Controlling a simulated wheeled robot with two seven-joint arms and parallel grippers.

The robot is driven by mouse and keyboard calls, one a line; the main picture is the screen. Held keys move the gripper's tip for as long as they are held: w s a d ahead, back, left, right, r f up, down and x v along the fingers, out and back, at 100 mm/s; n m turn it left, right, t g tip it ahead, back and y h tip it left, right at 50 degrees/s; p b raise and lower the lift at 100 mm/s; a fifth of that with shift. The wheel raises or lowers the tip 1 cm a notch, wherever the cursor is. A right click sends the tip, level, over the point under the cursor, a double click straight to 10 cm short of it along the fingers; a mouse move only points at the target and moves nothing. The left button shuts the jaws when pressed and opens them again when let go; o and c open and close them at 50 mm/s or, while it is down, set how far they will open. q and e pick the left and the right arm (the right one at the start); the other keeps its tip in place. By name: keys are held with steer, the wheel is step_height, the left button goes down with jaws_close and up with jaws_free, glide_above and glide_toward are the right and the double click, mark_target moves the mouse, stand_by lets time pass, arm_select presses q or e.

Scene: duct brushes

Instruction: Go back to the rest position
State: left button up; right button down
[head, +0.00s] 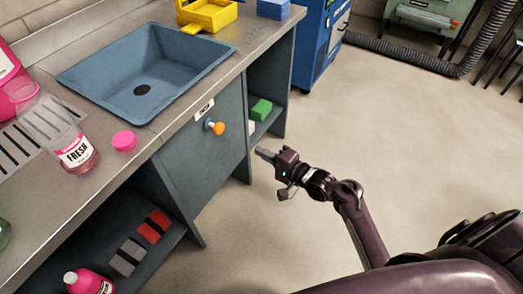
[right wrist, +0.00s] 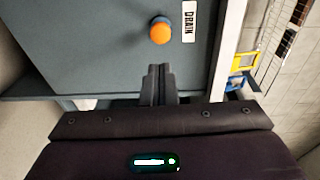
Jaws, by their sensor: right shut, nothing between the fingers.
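My right gripper (head: 265,155) is in the middle of the head view, out over open floor in front of the cabinet. In the right wrist view its two fingers (right wrist: 158,70) are together with nothing between them. They point toward the grey cabinet door (right wrist: 100,45) and its orange knob (right wrist: 161,31), apart from the knob. The knob (head: 218,128) and the door (head: 200,155) also show in the head view, and the door looks shut. My left gripper is not in view.
A steel counter (head: 225,55) with a blue sink (head: 150,75) runs along the left. A clear bottle labelled FRESH (head: 72,150) and a pink cap (head: 124,140) stand on it. Shelves below hold a green block (head: 261,109) and a pink bottle (head: 88,283). Floor (head: 390,120) at right is clear.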

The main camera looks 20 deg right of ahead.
steer(key=shift+f, duration=0.1)
